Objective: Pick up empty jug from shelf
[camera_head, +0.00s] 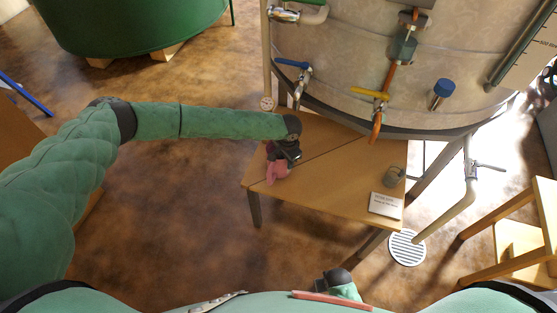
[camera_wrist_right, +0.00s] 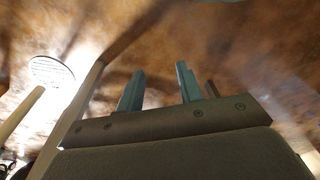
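A small grey jug-like vessel (camera_head: 395,177) stands on the right part of a low wooden shelf (camera_head: 335,165) in the head view. It is too small to see inside. My left gripper (camera_head: 276,174), with pinkish fingers, is over the left end of the shelf, well to the left of the vessel and apart from it. Whether its fingers are open or shut does not show clearly. My right gripper (camera_wrist_right: 158,88) shows in the right wrist view with its two teal fingers apart and nothing between them, above the brown floor.
A large metal tank (camera_head: 345,60) with taps and valves stands behind and above the shelf. A white card (camera_head: 385,205) lies near the shelf's front right edge. A wooden stool or step (camera_head: 515,235) is at the right. Floor is open left of the shelf.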

